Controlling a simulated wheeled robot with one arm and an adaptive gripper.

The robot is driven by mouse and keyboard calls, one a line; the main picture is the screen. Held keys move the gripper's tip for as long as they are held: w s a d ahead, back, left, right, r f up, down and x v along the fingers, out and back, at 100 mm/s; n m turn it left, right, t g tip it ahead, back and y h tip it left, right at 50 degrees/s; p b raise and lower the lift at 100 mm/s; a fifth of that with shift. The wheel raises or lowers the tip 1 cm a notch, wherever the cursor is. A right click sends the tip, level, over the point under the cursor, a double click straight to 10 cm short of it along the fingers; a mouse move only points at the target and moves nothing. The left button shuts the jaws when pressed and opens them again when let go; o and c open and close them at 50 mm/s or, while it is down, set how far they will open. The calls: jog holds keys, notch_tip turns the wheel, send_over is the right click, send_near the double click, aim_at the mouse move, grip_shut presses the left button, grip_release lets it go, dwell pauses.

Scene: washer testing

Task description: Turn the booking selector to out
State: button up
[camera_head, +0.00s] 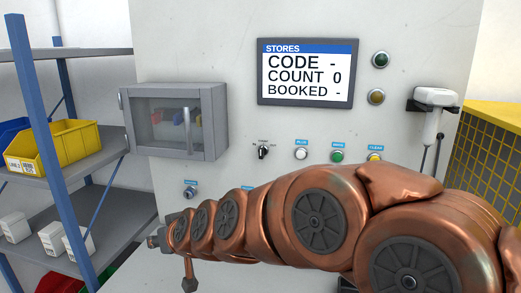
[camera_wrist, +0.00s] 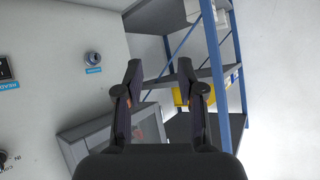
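The booking selector (camera_head: 263,153) is a small black knob on the white panel, below and left of the screen (camera_head: 307,72). Small lettering surrounds it; its exact pointer position is too small to tell. The screen reads CODE -, COUNT 0, BOOKED -. The selector also shows, cut off, at the lower left edge of the wrist view (camera_wrist: 3,158). My gripper (camera_wrist: 160,68) is open and empty, its two fingers apart. It is away from the selector; in the head view my arm's end is lower and left of it.
A grey cabinet with a clear door (camera_head: 177,122) juts out left of the selector. White, green and yellow buttons sit right of the selector. A handheld scanner (camera_head: 432,112) hangs at right. Blue-post shelving (camera_head: 50,140) stands at left.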

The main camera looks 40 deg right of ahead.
jog(key=w+d+r+m+t+h, duration=0.2)
jog(key=w+d+r+t+h, duration=0.1)
jog(key=w+d+r, duration=0.25)
jog(key=m+g+h+p, duration=0.2)
jog(key=m+h, duration=0.6)
jog(key=h, duration=0.5)
send_near(261, 150)
jog(key=x, duration=0.2)
jog(key=shift+p+x, duration=0.65)
jog(key=shift+x, duration=3.25)
jog(key=shift+c, duration=0.4)
grip_shut()
